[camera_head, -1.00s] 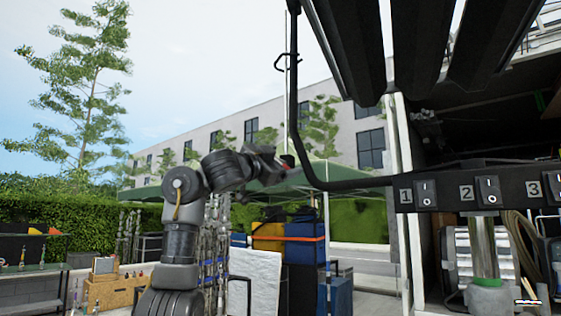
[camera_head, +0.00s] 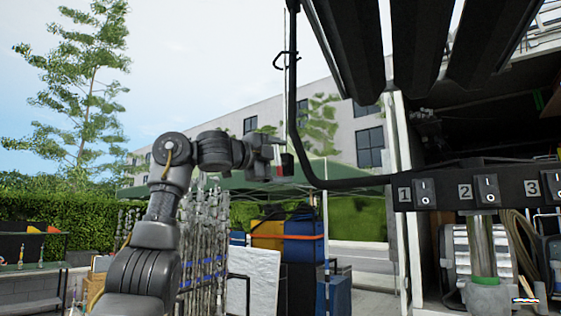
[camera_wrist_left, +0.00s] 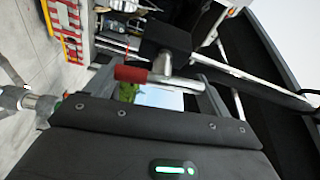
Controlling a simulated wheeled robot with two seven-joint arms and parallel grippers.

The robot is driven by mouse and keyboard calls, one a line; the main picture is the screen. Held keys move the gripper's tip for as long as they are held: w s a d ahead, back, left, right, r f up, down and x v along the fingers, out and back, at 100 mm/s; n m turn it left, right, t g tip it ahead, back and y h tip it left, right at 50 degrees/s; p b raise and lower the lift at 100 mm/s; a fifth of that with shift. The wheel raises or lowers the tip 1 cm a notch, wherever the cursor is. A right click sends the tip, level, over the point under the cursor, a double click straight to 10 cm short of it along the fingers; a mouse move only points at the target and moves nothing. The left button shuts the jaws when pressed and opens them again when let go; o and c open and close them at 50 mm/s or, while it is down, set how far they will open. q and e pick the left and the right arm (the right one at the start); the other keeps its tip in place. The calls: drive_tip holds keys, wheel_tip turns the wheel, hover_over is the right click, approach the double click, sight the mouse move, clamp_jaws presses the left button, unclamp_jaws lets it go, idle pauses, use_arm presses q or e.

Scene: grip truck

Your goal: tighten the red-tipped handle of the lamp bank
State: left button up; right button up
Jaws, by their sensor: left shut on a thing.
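The lamp bank (camera_head: 415,45) hangs dark at the upper right, with a black bent bar (camera_head: 296,110) on its left side. The handle has a red tip (camera_wrist_left: 131,74) and a metal stem by a black block (camera_wrist_left: 165,40) in the left wrist view. My left gripper (camera_head: 278,152) is at the bar's left side in the head view. It is shut on the handle, which lies across the space between its fingers in the wrist view (camera_wrist_left: 155,86). The exact contact is hard to see. My right gripper is not in view.
A black panel with numbered switches (camera_head: 446,196) runs along the lamp bank's lower edge. An open truck bay (camera_head: 490,130) stands behind it. A green canopy (camera_head: 325,172), cases (camera_head: 303,241) and upright stands (camera_head: 203,235) are in the background. Open air lies left of my left arm.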

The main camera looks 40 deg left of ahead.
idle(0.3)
use_arm(q)
drive_tip(key=o, duration=0.9)
drive_tip(key=s+a+b, duration=0.1)
drive_tip(key=s+b, duration=0.6)
drive_tip(key=s, duration=0.3)
drive_tip(key=shift+s+a+f, duration=0.15)
drive_tip(key=shift+s+f, duration=0.05)
drive_tip(key=shift+s, duration=0.2)
drive_tip(key=shift+w, duration=0.1)
